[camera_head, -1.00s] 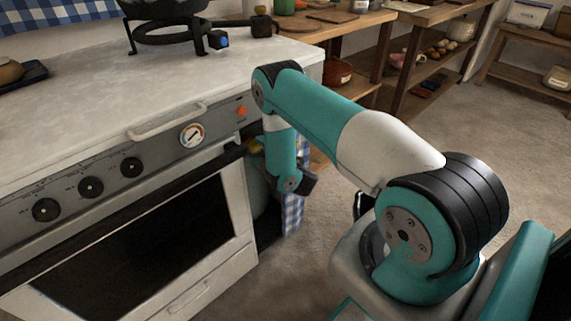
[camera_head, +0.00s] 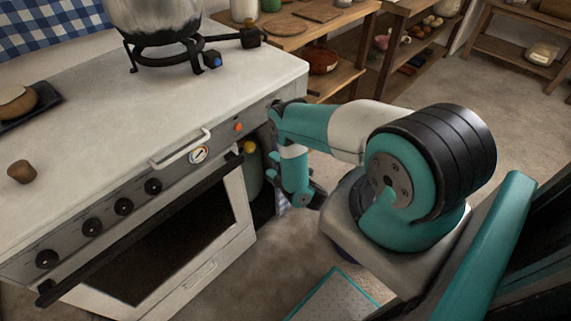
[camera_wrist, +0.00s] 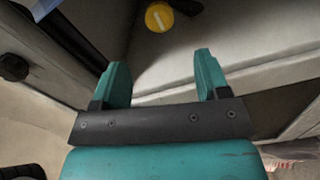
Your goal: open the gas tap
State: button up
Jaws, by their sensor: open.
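The gas tap appears as a round yellow knob (camera_head: 249,147) beside the stove's right side, above a grey-green cylinder (camera_head: 254,178). The wrist view shows a yellow disc with a pale bar across it (camera_wrist: 159,16), near the top edge and partly cut off. My gripper (camera_head: 272,174) is to the right of the tap and a little lower in the head view. In the wrist view my gripper (camera_wrist: 162,72) has its two teal fingers spread with nothing between them. The yellow disc is beyond the fingertips, apart from them.
The stove (camera_head: 150,105) has an oven bar (camera_head: 150,230), black knobs, a gauge (camera_head: 199,155) and an orange button (camera_head: 238,127) on its front. A metal pot (camera_head: 155,15) stands on a burner. Wooden shelves (camera_head: 345,80) stand behind my arm. Bare floor lies in front of the stove.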

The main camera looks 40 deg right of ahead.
jog(key=shift+s+d+p, duration=0.1)
jog(key=shift+s+p, duration=2.65)
jog(key=shift+p, duration=0.2)
